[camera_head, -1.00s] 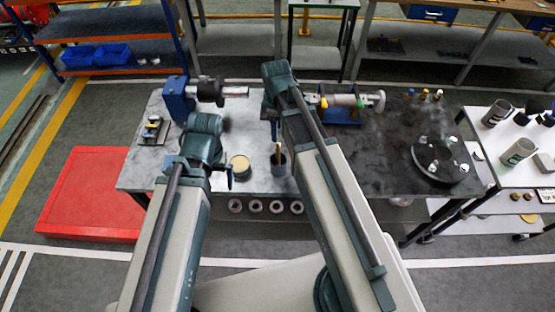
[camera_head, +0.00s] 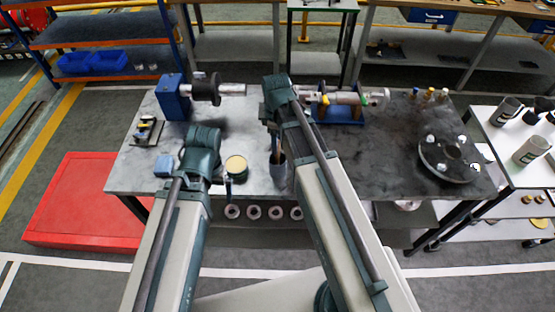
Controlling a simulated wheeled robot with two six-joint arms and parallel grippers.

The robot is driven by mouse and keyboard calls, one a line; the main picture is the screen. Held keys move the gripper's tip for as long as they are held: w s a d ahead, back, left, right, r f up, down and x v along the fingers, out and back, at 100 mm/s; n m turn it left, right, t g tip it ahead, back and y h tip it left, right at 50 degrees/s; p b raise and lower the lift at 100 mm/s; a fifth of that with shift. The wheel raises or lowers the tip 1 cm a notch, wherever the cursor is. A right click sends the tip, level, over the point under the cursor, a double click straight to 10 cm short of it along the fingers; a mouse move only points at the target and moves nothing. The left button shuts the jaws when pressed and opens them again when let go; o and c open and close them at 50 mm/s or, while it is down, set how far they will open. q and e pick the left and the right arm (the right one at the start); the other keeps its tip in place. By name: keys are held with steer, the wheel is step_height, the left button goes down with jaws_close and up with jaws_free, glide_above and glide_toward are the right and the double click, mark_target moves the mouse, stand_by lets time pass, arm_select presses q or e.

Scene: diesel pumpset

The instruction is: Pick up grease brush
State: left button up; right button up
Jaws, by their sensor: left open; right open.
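I cannot tell the gap to the handle. My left gripper (camera_head: 228,183) is open, low by the front edge, left of the cup and beside a round tin (camera_head: 236,166). Nothing shows in it.
The workbench (camera_head: 135,172) holds a blue pump stand (camera_head: 171,97), a shaft assembly on a blue base (camera_head: 340,112) and a dark round flange (camera_head: 446,160). A blue block (camera_head: 164,165) lies front left. A white cart (camera_head: 494,125) stands at right, a red platform (camera_head: 75,205) at left.

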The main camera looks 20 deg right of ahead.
mark_target(278, 163)
step_height(278, 163, down, 4)
steer(key=b, duration=0.3)
steer(key=shift+d, duration=0.15)
steer(key=shift+r, duration=0.1)
steer(key=shift+c, duration=0.4)
jaws_close()
